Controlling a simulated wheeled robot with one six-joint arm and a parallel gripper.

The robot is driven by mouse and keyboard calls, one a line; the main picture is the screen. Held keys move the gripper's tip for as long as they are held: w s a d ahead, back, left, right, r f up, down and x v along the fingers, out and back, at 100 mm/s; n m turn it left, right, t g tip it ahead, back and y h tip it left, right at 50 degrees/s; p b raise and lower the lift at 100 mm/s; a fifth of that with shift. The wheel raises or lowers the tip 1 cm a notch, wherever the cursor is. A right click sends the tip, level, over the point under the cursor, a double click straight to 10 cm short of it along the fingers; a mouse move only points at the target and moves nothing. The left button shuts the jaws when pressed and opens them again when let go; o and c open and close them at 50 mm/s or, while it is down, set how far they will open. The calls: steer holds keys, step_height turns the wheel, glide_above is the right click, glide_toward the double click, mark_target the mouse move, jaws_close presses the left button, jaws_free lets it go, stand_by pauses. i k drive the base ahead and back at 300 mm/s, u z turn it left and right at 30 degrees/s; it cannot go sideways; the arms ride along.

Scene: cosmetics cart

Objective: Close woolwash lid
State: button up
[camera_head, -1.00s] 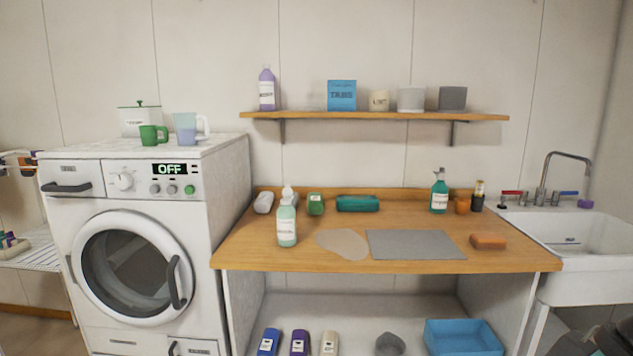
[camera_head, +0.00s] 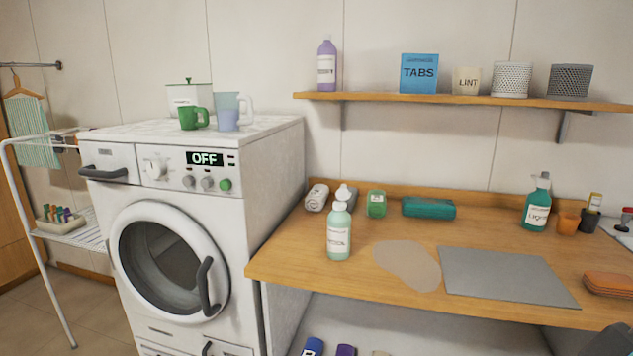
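A pale green bottle (camera_head: 339,240) with a white label stands upright on the left part of the wooden counter. Its label is too small to read surely, but it may be the woolwash.
The washing machine (camera_head: 170,255) reads OFF and stands left of the counter (camera_head: 350,275). A rolled white item (camera_head: 316,198), a green container (camera_head: 376,204) and a teal item (camera_head: 428,208) lie behind the green bottle. A beige patch (camera_head: 408,264) and grey mat (camera_head: 505,276) lie right of it.

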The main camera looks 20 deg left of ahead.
mark_target(342, 194)
steer(key=u, duration=0.8)
steer(key=i, duration=0.8)
steer(key=u, duration=0.85)
